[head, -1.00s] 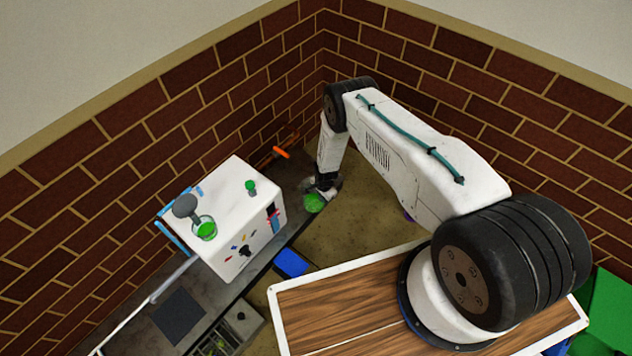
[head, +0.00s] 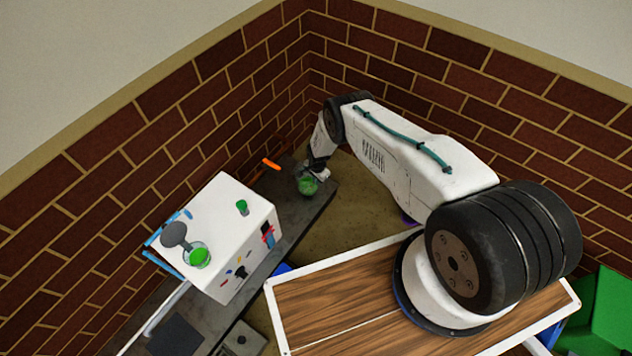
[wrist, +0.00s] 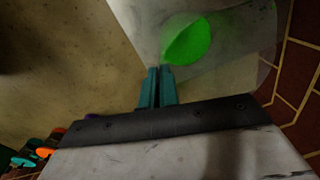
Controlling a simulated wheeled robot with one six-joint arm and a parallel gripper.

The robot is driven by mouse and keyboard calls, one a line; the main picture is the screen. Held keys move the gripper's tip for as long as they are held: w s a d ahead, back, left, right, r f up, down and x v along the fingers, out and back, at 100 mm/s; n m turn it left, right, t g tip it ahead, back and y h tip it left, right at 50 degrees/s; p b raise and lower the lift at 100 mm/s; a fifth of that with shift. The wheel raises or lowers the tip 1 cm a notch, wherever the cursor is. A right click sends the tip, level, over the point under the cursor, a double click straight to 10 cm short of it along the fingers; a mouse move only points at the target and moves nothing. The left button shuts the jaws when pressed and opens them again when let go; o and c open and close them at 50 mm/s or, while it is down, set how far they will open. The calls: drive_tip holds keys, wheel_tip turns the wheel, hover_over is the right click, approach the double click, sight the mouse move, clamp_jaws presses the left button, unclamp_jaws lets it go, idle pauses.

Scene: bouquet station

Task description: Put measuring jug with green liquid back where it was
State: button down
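A clear measuring jug with green liquid (head: 307,187) is at my gripper (head: 318,172), over the far end of the grey counter (head: 325,197). In the wrist view the see-through jug (wrist: 222,45) fills the upper right, its green liquid showing through. The teal fingers of my gripper (wrist: 160,72) are close together at the jug's near side. The jug moves with my gripper, so they look shut on it. The exact grip spot is unclear. I cannot tell whether the jug's base touches the counter.
A white box (head: 215,225) stands on the counter, bearing a clear vessel of green liquid (head: 199,257), a small green cup (head: 242,208) and a dark grey round thing (head: 174,235). An orange item (head: 271,164) lies near the brick wall (head: 215,105) behind.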

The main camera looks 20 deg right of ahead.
drive_tip(key=shift+s+a+f, duration=0.1)
drive_tip(key=shift+s+f, duration=0.05)
drive_tip(key=shift+f, duration=1.3)
drive_tip(key=c, duration=1.7)
unclamp_jaws()
drive_tip(key=shift+f, duration=0.15)
